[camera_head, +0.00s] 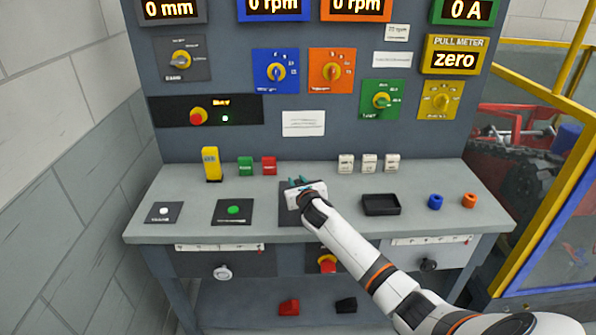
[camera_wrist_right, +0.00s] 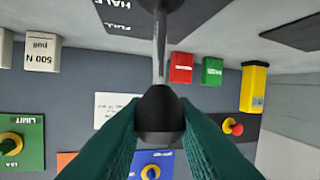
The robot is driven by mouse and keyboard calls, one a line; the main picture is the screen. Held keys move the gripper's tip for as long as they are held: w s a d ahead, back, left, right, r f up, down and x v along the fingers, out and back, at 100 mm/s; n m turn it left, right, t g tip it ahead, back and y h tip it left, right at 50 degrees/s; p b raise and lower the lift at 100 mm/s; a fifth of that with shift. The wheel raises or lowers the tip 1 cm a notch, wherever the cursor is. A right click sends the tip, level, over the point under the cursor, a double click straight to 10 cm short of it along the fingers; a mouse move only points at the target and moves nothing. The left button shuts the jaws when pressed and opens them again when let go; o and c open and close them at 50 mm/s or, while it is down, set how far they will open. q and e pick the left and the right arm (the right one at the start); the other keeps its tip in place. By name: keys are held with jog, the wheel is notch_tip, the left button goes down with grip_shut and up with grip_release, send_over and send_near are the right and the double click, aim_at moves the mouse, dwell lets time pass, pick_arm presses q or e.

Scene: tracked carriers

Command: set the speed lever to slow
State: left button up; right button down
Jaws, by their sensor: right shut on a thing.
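The speed lever's black knob (camera_wrist_right: 160,108) is between the teal fingers of my right gripper (camera_wrist_right: 160,130), which is shut on it. The lever's grey rod (camera_wrist_right: 160,50) runs from the knob toward a dark plate (camera_wrist_right: 120,14). The words HALF and FULL show on that plate, beside the rod. In the head view my right gripper (camera_head: 301,184) is over the dark lever plate (camera_head: 286,216) on the bench. The gripper and arm hide the lever and most of the plate there, so its exact setting cannot be told. My left gripper is not in view.
The bench (camera_head: 150,219) holds a green-button plate (camera_head: 233,210) to the left and a black tray (camera_head: 381,205) to the right. A yellow block (camera_head: 211,164), small red and green blocks and white weights stand behind. A control panel (camera_head: 340,140) rises at the back.

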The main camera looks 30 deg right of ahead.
jog(key=shift+w+d+r+p, duration=0.15)
jog(key=shift+r+p, duration=0.2)
jog(key=shift+p, duration=0.05)
jog(key=shift+w+d+f, duration=0.1)
jog(key=shift+w+d, duration=0.1)
jog(key=shift+w, duration=0.25)
jog(key=c, duration=1.6)
grip_release()
jog(key=o, duration=0.4)
jog(key=shift+w+f, duration=0.1)
jog(key=v, duration=1.2)
